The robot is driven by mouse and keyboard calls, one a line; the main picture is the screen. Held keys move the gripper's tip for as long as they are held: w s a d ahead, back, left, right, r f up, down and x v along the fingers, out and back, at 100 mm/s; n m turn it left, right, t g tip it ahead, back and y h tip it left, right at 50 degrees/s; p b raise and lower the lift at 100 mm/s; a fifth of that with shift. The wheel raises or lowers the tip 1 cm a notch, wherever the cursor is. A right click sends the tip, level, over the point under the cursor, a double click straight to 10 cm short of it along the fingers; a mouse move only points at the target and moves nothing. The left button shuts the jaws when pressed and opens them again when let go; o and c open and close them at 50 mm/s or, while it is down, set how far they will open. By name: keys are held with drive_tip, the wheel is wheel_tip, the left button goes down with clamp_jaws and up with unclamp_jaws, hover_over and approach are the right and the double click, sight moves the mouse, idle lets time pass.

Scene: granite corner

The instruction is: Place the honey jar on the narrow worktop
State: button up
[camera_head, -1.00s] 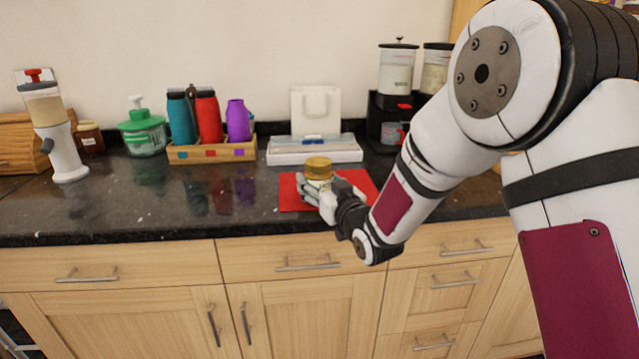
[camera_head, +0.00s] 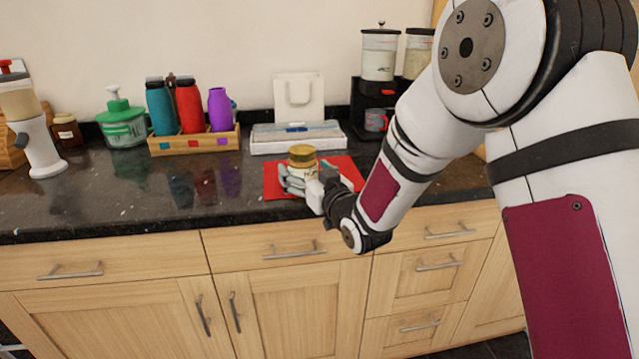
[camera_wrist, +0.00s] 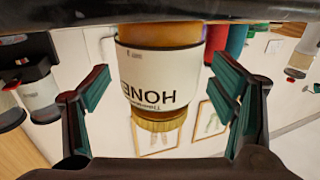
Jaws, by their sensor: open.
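The honey jar (camera_head: 303,166) has a gold lid and a white label and stands upright on a red mat on the dark granite worktop (camera_head: 110,195). My gripper (camera_head: 300,180) is low at the jar, its fingers beside it. In the wrist view, which is upside down, the jar (camera_wrist: 160,75) is between the two green-padded fingers (camera_wrist: 163,85). The fingers are open, with a visible gap on both sides of the jar. I cannot tell which surface is the narrow worktop.
The red mat (camera_head: 345,170) lies near the front edge. Behind it are a white tray (camera_head: 290,146) and a wooden bottle rack (camera_head: 190,146). A black coffee maker (camera_head: 368,105) is at back right. A green-lidded jar (camera_head: 122,125) stands left. Worktop left of the mat is mostly clear.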

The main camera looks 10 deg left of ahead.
drive_tip(key=v, duration=1.1)
drive_tip(key=shift+w, duration=0.1)
